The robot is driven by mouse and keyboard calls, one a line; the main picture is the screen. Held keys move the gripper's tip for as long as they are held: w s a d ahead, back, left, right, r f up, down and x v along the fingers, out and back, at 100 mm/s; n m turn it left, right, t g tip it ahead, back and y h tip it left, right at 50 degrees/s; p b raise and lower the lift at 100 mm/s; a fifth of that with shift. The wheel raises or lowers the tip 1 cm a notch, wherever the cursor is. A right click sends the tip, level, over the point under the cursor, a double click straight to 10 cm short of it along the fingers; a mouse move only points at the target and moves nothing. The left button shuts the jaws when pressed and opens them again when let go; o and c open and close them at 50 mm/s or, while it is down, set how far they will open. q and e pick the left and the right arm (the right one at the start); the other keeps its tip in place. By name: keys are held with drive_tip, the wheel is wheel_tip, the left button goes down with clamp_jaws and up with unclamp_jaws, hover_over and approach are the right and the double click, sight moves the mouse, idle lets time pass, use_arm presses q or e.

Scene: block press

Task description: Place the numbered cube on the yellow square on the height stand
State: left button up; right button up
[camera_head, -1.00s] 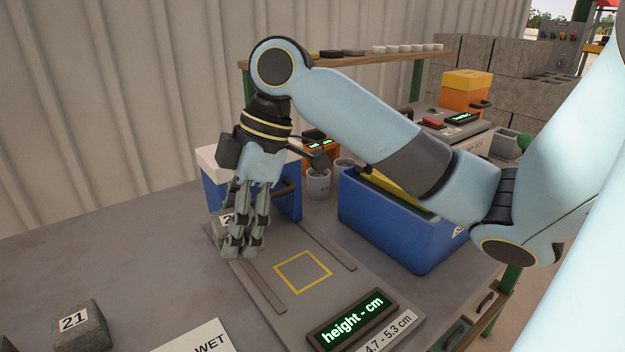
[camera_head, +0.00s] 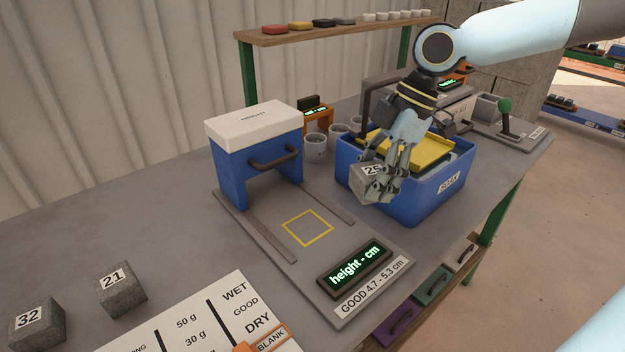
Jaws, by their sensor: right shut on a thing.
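The height stand is a grey plate (camera_head: 345,311) with a yellow square outline (camera_head: 308,228) that is empty. A blue measuring block with a white top (camera_head: 254,124) and a dark handle stands at its rear, and a green display (camera_head: 355,267) reads "height - cm". My right gripper (camera_head: 374,190) is shut on a grey numbered cube (camera_head: 362,172). The cube's label starts with 2; the second digit is partly covered by the fingers. The cube is held to the right of the yellow square, in front of the blue bin's left end. My left gripper is not in view.
The blue SOAK bin (camera_head: 425,202) with a yellow lid or tray stands right of the plate. Cubes 32 (camera_head: 38,325) and 21 (camera_head: 122,290) sit at the front left. A white card (camera_head: 190,330) lies at the front. Cups (camera_head: 316,146) stand behind.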

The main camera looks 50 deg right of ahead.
sight(350, 176)
drive_tip(key=shift+f, duration=0.15)
drive_tip(key=w+a+f+b, duration=0.1)
drive_tip(key=w+b, duration=0.1)
drive_tip(key=b, duration=0.2)
drive_tip(key=w+a+f+b, duration=0.1)
drive_tip(key=w+f+b, duration=0.1)
drive_tip(key=b, duration=0.1)
drive_tip(key=shift+a+f+b, duration=0.15)
drive_tip(key=shift+a+b, duration=0.05)
drive_tip(key=shift+b, duration=0.2)
drive_tip(key=w+a+f, duration=0.1)
drive_tip(key=w, duration=0.1)
drive_tip(key=w+a+f, duration=0.1)
drive_tip(key=w, duration=0.1)
drive_tip(key=w+a+f+b, duration=0.1)
drive_tip(key=shift+w+a+f, duration=0.1)
drive_tip(key=shift+w+f, duration=0.05)
drive_tip(key=shift+w, duration=0.25)
drive_tip(key=shift+w+f, duration=0.1)
drive_tip(key=shift+f, duration=2)
drive_tip(key=shift+f, duration=0.15)
drive_tip(key=o, duration=1.5)
